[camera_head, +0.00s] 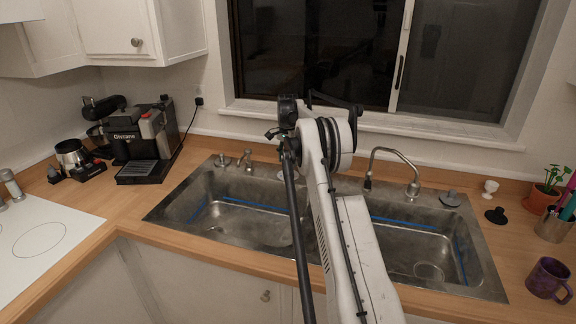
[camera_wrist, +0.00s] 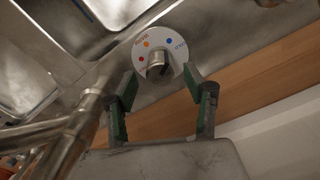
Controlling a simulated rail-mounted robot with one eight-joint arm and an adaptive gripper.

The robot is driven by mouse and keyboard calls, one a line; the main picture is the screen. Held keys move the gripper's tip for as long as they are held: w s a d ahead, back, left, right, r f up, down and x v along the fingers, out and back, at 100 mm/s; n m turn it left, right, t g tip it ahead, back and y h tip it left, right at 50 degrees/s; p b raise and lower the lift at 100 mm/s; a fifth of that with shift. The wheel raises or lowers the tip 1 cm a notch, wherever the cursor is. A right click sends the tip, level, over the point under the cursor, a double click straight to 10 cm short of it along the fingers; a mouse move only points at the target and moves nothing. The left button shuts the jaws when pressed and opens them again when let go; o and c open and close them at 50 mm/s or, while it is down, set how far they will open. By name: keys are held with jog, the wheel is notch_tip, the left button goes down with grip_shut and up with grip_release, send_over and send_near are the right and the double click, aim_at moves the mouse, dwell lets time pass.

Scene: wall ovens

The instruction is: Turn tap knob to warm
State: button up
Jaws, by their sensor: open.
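The tap knob (camera_wrist: 157,66) shows in the wrist view as a short metal cylinder on a round white dial (camera_wrist: 172,46). The dial has orange, red and blue dots and small lettering too blurred to read fully. My gripper (camera_wrist: 160,85) is open, with its green-padded fingers on either side of the knob's near end. I cannot tell whether either finger touches it. In the head view my arm hides the gripper and most of the area around the knob. The curved metal faucet (camera_head: 393,160) rises from the sink's back edge; a metal pipe (camera_wrist: 85,120) crosses the wrist view at left.
The double steel sink (camera_head: 215,205) lies below my arm. A window (camera_head: 385,60) and its sill stand close behind. A coffee machine (camera_head: 140,145) is at left; a purple mug (camera_head: 546,279) and a potted plant (camera_head: 543,195) are at right. The wooden counter's back strip is narrow.

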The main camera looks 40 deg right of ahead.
jog(key=shift+f, duration=1.4)
jog(key=c, duration=1.1)
